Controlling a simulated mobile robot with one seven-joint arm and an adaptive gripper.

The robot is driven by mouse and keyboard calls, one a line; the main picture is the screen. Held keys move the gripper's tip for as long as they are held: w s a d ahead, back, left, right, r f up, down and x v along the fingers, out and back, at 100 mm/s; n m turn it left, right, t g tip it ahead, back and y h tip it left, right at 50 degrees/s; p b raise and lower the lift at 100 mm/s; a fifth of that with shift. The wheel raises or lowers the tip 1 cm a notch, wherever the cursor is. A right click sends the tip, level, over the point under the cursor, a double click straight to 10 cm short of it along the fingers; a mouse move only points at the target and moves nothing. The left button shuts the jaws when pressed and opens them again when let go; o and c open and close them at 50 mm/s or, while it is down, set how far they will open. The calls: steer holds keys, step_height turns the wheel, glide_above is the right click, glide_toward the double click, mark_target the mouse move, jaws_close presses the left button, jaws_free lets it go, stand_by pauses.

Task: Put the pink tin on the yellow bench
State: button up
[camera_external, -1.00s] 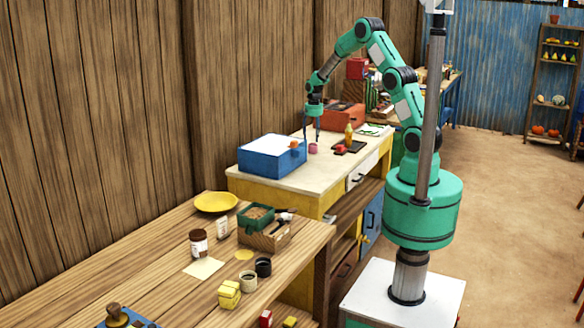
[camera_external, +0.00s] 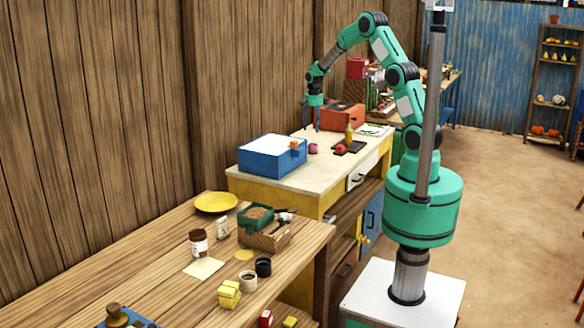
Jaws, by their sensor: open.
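The pink tin (camera_external: 313,148) stands on the cream top of the yellow bench (camera_external: 300,184), just right of the blue box. My gripper (camera_external: 312,128) is above the tin with its two fingers spread. It is open and empty, and a gap shows between the fingertips and the tin.
A blue box (camera_external: 272,157) with a white top stands left of the tin. A dark board (camera_external: 352,148) with a red item and a yellow bottle (camera_external: 349,133) lies to the right. An orange-red box (camera_external: 343,116) stands behind. The nearer wooden table (camera_external: 150,268) holds jars, boxes and a yellow plate (camera_external: 215,202).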

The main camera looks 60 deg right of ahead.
steer(key=shift+r, duration=0.1)
steer(key=s+a+r+n+t, duration=0.1)
steer(key=s+a+r+n, duration=0.2)
steer(key=s+a+r, duration=0.55)
steer(key=s+a+r+n+t, duration=0.25)
steer(key=s+a+r, duration=0.25)
steer(key=a+r, duration=0.7)
steer(key=s+a+r+n, duration=0.2)
steer(key=s+a, duration=0.1)
steer(key=s, duration=0.5)
steer(key=s+a+r+n+t, duration=0.1)
steer(key=s+a+r+n, duration=0.1)
steer(key=s, duration=0.6)
steer(key=s+a+r+n+t, duration=0.1)
steer(key=s+a+n, duration=0.3)
steer(key=s, duration=0.4)
steer(key=shift+a+r, duration=0.75)
steer(key=shift+r, duration=0.05)
